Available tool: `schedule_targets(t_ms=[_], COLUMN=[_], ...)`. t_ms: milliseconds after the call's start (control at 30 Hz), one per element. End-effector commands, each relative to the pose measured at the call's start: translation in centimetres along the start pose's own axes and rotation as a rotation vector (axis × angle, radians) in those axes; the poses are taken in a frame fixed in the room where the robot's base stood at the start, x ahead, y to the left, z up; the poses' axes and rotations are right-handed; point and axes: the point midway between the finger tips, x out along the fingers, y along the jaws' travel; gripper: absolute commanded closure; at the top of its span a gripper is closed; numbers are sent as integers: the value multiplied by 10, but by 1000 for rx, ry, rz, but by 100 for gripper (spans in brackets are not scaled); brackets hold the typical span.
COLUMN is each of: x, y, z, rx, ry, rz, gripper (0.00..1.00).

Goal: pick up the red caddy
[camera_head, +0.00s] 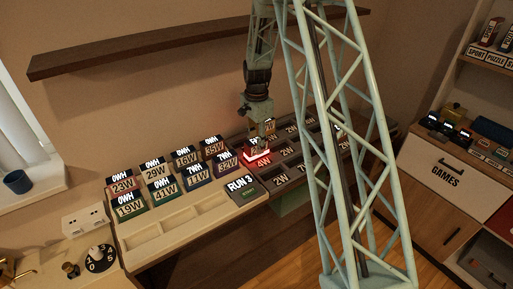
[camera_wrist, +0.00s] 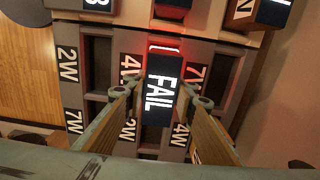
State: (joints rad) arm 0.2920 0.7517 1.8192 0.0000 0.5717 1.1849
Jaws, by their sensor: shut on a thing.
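The red caddy (camera_head: 259,158), with a red front marked 4W, sits in the dark grey right section of the rack on the bench. My gripper (camera_head: 259,138) points down onto it from above. In the wrist view my gripper (camera_wrist: 161,98) has one finger on each side of a dark block reading FAIL (camera_wrist: 160,92), which glows red at its far end; this looks like the top of the caddy. The jaws are shut on it. I cannot tell whether it is clear of its slot.
Several caddies with OWH displays (camera_head: 184,161) fill the left part of the pale rack (camera_head: 185,235). A RUN 3 panel (camera_head: 240,187) lies just left of the dark section. Empty slots marked 2W and 7W (camera_wrist: 68,85) flank the gripper. A GAMES drawer (camera_head: 446,176) stands at right.

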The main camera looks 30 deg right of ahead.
Motion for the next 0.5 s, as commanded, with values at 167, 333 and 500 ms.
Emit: schedule_targets(t_ms=[167,333,500], x=[-22,-46,-68], y=[-1,-1,-1], z=[0,0,0], rx=[0,0,0], ry=[2,1,1], rz=[-4,-3,-3], gripper=[92,92,92])
